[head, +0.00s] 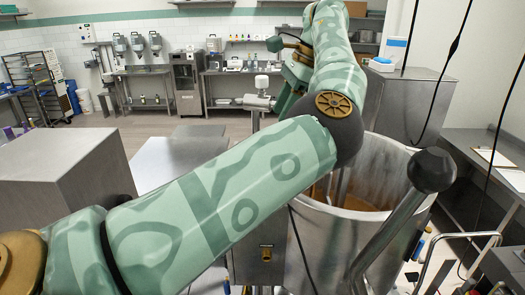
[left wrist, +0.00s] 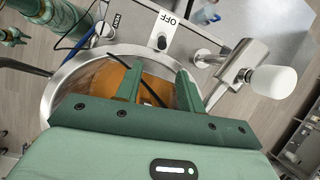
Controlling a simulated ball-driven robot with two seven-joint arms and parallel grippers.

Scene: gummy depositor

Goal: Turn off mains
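In the left wrist view, a white label reading OFF (left wrist: 166,18) is on the grey top of the machine, with a small dark switch knob (left wrist: 159,42) just below it. The knob's exact setting is too small to tell. My left gripper (left wrist: 158,82) is open, with its two green fingers apart and nothing held between them. It is over the steel vat's opening, and the knob lies beyond the fingertips. In the head view my left arm reaches across the middle and hides the machine's switch area. My right gripper is not seen.
The steel vat (head: 335,240) with orange contents stands at centre right. A white rounded knob on a metal fitting (left wrist: 272,81) is right of the switch. A second label (left wrist: 116,21) and a blue cable are to its left. A steel cabinet (head: 65,170) stands at left.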

